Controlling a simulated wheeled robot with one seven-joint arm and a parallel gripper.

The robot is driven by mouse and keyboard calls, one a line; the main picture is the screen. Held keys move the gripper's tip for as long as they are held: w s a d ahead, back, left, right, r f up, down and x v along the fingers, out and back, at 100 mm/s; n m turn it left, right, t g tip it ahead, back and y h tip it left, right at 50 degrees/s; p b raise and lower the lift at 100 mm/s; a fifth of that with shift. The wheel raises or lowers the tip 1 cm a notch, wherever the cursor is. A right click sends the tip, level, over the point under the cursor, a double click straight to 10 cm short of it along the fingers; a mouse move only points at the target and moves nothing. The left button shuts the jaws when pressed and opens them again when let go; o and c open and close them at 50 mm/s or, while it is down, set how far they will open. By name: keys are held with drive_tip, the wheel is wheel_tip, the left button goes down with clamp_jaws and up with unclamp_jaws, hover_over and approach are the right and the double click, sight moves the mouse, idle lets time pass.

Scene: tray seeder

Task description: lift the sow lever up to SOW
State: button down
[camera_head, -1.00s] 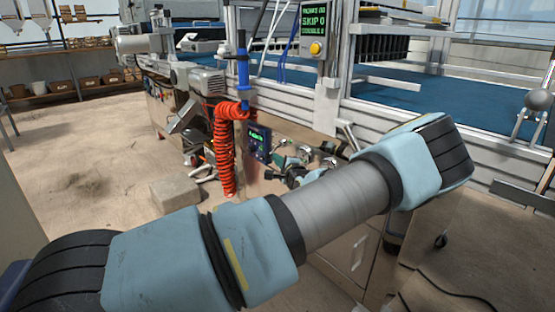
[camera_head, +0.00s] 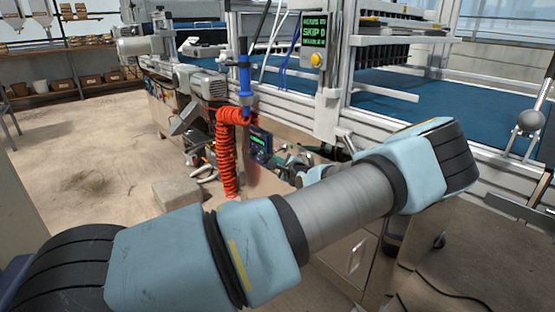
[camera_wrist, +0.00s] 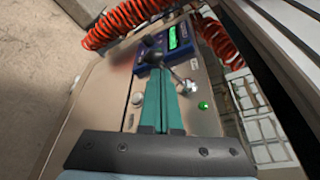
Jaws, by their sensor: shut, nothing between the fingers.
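In the wrist view a lever (camera_wrist: 176,73) with a dark ball knob (camera_wrist: 148,40) slants from a metal pivot at lower right to the knob at upper left, on a tan panel. My gripper (camera_wrist: 158,71) has its teal fingers shut and empty. Its tips are at the lever's rod, just below the knob in the picture; whether they touch cannot be told. A blue control box (camera_wrist: 186,45) with a green display is behind the knob. No SOW marking is readable.
A coiled red hose (camera_head: 228,150) hangs beside the box and also shows in the wrist view (camera_wrist: 118,22). A green lit button (camera_wrist: 203,105) and a pale round knob (camera_wrist: 137,99) flank the fingers. A blue conveyor bed (camera_head: 400,97) is behind.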

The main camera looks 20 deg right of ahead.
drive_tip(key=shift+r+m+p, duration=0.6)
drive_tip(key=shift+r+p, duration=0.45)
drive_tip(key=shift+r, duration=0.05)
drive_tip(key=shift+r+p, duration=0.25)
drive_tip(key=shift+p, duration=0.1)
idle(1.0)
drive_tip(key=p+v, duration=0.1)
drive_tip(key=v, duration=0.9)
drive_tip(key=shift+s+d+r, duration=0.2)
drive_tip(key=shift+s+r, duration=0.05)
drive_tip(key=shift+s, duration=0.05)
